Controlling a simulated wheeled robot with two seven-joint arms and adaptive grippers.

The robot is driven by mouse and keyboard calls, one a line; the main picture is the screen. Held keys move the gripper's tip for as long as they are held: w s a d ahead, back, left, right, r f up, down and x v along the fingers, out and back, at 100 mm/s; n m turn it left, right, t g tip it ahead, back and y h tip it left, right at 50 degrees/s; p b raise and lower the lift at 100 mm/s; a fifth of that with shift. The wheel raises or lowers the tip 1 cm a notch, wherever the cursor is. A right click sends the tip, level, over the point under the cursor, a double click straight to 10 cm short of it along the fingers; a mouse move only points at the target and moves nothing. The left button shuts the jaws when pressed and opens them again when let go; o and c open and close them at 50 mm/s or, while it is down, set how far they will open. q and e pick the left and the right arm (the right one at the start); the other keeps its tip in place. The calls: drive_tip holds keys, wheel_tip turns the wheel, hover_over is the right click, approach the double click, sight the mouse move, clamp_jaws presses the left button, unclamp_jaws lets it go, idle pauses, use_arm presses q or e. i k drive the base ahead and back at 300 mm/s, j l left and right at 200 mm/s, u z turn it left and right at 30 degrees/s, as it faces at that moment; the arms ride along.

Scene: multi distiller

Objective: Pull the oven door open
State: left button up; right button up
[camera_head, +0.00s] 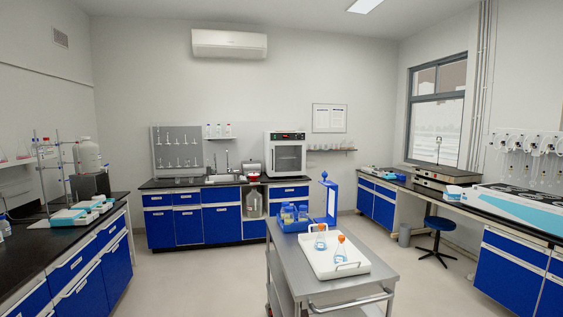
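The oven (285,154) is a white box with a dark control panel along its top. It stands on the right end of the black-topped bench at the back wall. Its door (289,160) has a framed window and looks shut. The oven is far across the room from the camera. Neither of my grippers shows in the head view.
A blue stool (439,224) stands at right. Benches line both sides. Open floor (200,280) lies left of the cart.

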sight(285, 157)
drive_tip(key=i+j+u, duration=0.75)
drive_tip(key=i, duration=0.2)
drive_tip(key=i+u, duration=0.4)
drive_tip(key=i+z, duration=0.15)
drive_tip(key=i, duration=0.3)
drive_tip(key=i+j+z, duration=0.1)
drive_tip(key=i, duration=0.35)
drive_tip(key=i+j+z, duration=0.1)
drive_tip(key=i+z, duration=0.25)
drive_tip(key=i, duration=0.45)
drive_tip(key=i+z, duration=0.1)
drive_tip(key=i, duration=1.45)
drive_tip(key=i+j+z, duration=0.1)
drive_tip(key=i+z, duration=0.2)
drive_tip(key=i, duration=0.45)
